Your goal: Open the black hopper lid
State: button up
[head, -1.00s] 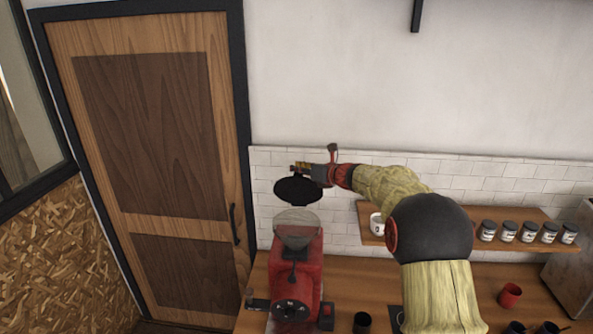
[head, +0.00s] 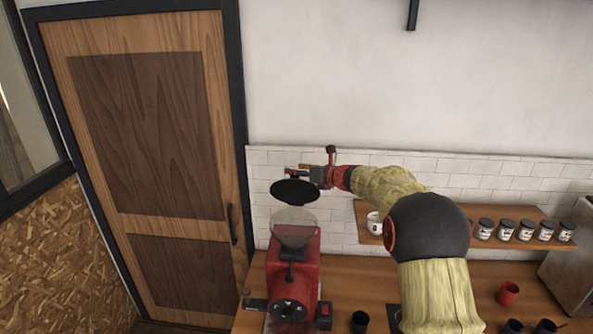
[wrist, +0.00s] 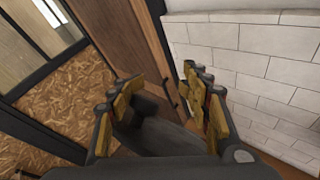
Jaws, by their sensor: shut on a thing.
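The black hopper lid (head: 294,192) is a dark round disc in the head view. It is raised just above the clear hopper (head: 296,219) of the red grinder (head: 293,270), whose round top is uncovered. My gripper (head: 301,172) is at the lid's upper right side, shut on the lid. In the wrist view my gripper's yellow-padded fingers (wrist: 168,100) stand on both sides of the dark lid (wrist: 165,135). The exact grip point is hidden, and I cannot tell whether the lid touches the hopper's rear rim.
A wooden shelf (head: 500,241) with several jars and a white mug (head: 375,222) is on the tiled wall to the right. A red cup (head: 508,292) and dark cups stand on the counter (head: 450,268). A wooden door (head: 150,140) is at left.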

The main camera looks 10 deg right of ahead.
jog(key=shift+f, duration=0.2)
dwell(0.3)
jog(key=v, duration=1.2)
jog(key=shift+w+r, duration=0.1)
jog(key=shift+w, duration=0.05)
jog(key=shift+c, duration=0.4)
